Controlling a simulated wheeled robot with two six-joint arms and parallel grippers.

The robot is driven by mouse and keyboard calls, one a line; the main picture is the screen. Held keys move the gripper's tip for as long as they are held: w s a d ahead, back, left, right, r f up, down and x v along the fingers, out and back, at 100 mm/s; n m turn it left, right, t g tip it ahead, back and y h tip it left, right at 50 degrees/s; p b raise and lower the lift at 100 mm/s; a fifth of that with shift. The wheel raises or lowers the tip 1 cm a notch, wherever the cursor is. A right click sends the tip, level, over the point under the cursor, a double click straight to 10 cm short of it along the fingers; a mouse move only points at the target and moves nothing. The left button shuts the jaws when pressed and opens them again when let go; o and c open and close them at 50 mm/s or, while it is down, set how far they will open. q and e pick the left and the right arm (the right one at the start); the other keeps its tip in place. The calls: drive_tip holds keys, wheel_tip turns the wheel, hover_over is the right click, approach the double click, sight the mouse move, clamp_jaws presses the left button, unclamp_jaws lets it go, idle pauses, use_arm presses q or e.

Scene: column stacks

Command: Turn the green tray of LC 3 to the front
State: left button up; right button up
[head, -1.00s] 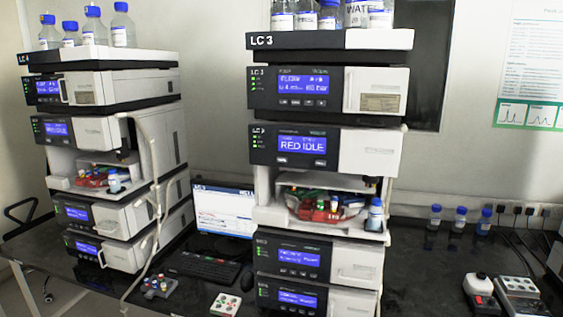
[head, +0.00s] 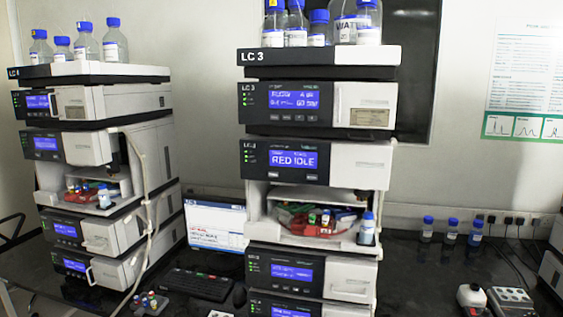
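The LC 3 stack (head: 322,57) stands at the centre of the head view. Its open sampler bay holds a round carousel with a red tray (head: 318,232) at the front. A green tray (head: 284,215) shows partly behind it at the left, and a blue part shows at the back right. Small vials with coloured caps stand in the trays. The display (head: 295,159) above the bay reads RED IDLE. A blue-capped bottle (head: 367,229) stands at the bay's right edge. Neither of my grippers is in view.
A second stack (head: 92,142) with a similar bay and hanging tubing stands at the left. A monitor (head: 215,226) and keyboard (head: 200,284) sit between the stacks. Bottles (head: 338,33) stand on top of LC 3. Small bottles (head: 452,231) and a vial rack (head: 508,300) are at the right.

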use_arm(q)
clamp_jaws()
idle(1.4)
